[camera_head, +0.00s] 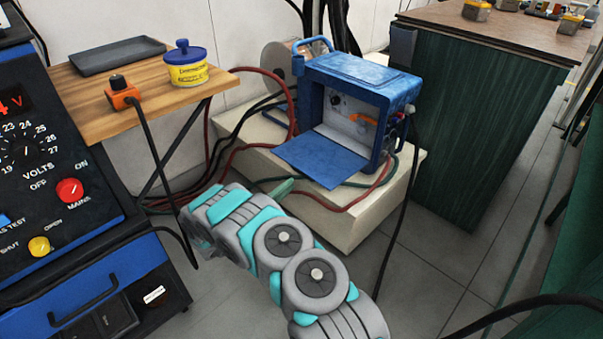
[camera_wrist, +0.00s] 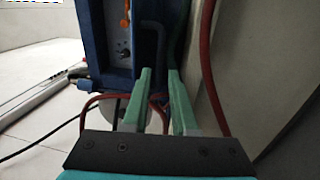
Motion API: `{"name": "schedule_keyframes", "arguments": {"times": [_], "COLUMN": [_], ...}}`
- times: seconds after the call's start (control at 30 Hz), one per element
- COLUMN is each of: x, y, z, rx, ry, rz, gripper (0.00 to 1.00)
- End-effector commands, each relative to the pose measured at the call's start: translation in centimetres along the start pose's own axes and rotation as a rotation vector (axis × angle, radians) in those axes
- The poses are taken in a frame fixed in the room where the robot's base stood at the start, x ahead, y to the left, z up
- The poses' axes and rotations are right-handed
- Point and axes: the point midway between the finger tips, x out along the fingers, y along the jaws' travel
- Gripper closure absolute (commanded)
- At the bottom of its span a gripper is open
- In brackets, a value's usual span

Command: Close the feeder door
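The blue wire feeder (camera_head: 366,77) stands on a pale block, its front open. Its door (camera_head: 320,158) is a flat blue panel, folded down and out from the opening's lower edge. An orange part and a dark knob show inside. My gripper (camera_head: 284,187) is low at the door's front left, its green fingertips partly hidden by my arm. In the wrist view my gripper (camera_wrist: 159,72) has its two green fingers apart with nothing held between them. The feeder (camera_wrist: 95,40) appears turned sideways beyond them. I cannot tell whether a finger touches the door.
The pale block (camera_head: 345,228) carries the feeder, with red, green and black cables around it. A wooden table (camera_head: 130,85) with a tray and yellow tub is at left. A welding power unit (camera_head: 60,190) stands nearer left. A dark green cabinet (camera_head: 475,120) is at right.

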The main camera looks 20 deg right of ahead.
Motion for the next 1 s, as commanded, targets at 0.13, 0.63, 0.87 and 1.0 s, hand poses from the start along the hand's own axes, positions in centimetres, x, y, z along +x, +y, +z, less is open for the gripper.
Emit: {"name": "schedule_keyframes", "arguments": {"times": [0.13,0.63,0.87,1.0], "x": [1.8,7.4,7.5,7.5], "y": [0.1,0.1,0.1,0.1], "z": [0.1,0.1,0.1,0.1], "rx": [0.001,0.000,0.000,0.000], "ry": [-0.003,-0.002,-0.002,-0.002], "rz": [0.000,0.001,0.000,0.000], "gripper": [0.74,0.74,0.74,0.86]}}
